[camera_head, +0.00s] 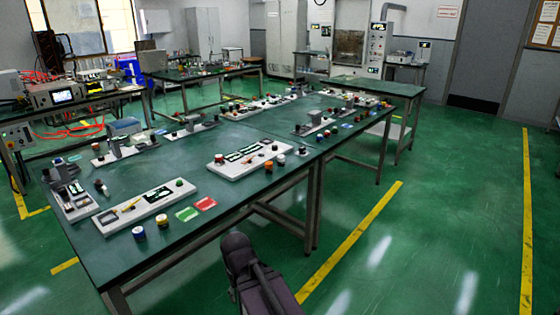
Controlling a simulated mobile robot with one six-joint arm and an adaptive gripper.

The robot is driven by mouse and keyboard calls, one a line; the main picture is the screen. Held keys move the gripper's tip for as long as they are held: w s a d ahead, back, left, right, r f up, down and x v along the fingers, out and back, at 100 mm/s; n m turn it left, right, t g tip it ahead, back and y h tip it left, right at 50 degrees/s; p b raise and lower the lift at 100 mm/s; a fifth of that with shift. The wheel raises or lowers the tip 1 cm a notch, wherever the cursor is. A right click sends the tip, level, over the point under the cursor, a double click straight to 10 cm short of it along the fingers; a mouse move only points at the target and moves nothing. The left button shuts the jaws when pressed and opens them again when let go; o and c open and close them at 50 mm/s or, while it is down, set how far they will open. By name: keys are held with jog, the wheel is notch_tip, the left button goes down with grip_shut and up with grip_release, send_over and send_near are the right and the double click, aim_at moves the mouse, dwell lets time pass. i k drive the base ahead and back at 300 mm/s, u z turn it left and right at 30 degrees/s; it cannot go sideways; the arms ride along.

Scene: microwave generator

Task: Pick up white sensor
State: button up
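Several small round parts stand on the green-topped workbench (215,133). A white-and-blue one (138,233) stands near the front edge, next to a yellow-and-blue one (162,219). They are too small to tell which is the white sensor. A dark part of my arm rises at the bottom centre, in front of the bench and apart from these parts. My gripper's fingers do not show.
White boards (146,207) with mounted parts lie along the bench. A green card (187,214) and a red card (205,203) lie near its front edge. More benches and cabinets stand behind. The green floor (440,230) to the right is open, with yellow lines.

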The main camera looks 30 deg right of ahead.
aim_at(281, 159)
jog(key=i, duration=0.9)
